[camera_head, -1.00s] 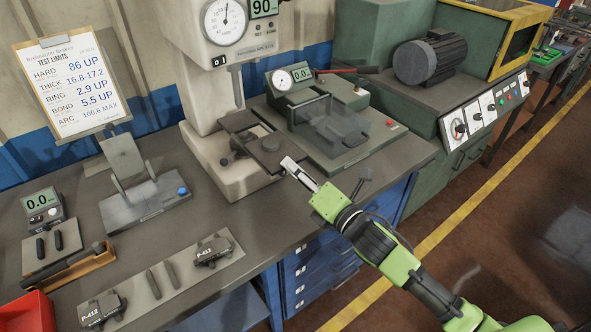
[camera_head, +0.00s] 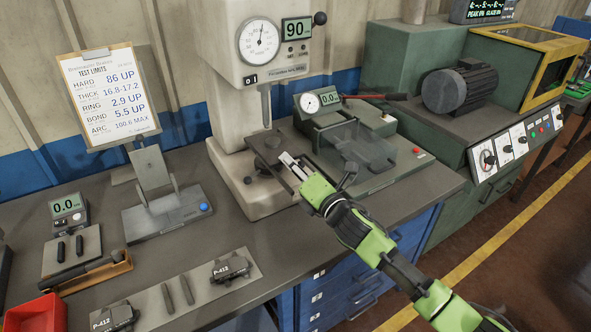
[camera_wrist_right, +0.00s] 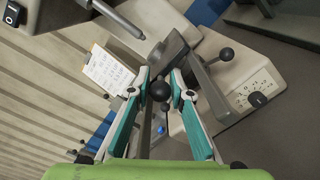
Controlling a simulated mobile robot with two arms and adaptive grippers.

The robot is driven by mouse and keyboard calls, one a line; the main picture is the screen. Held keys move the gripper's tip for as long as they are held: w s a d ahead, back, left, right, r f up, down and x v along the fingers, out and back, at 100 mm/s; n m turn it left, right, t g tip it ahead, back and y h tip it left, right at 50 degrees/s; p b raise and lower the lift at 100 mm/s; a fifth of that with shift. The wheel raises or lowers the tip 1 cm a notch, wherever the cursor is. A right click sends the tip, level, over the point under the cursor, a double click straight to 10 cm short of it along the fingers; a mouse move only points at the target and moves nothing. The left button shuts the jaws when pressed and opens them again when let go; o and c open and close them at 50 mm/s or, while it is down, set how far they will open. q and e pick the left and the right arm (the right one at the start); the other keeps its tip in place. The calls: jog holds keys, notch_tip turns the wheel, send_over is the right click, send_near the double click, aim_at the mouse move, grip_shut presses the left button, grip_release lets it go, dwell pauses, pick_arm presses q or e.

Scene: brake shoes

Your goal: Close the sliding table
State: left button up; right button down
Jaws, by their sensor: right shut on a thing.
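The sliding table (camera_head: 266,147) is a dark grey plate at the front of the tall hardness tester, under its plunger. My right gripper (camera_head: 288,161) is at the plate's right edge, with its arm coming from the lower right. In the right wrist view my right gripper (camera_wrist_right: 158,84) has its two fingers on either side of a black ball knob (camera_wrist_right: 160,91) and is shut on it. Grey metal parts of the table (camera_wrist_right: 168,55) show just beyond the fingers. In the head view the fingers hide the knob. My left gripper is not in view.
The hardness tester (camera_head: 225,130) stands behind the plate. A gauge fixture with a clear cover (camera_head: 360,145) stands close to the right of my gripper. A tilted stand (camera_head: 165,210) is to the left. Brake pads (camera_head: 230,268) lie on a strip at the front. Bare bench lies between.

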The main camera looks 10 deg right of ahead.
jog(key=shift+d, duration=0.1)
jog(key=c, duration=1.9)
grip_release()
jog(key=v, duration=1.2)
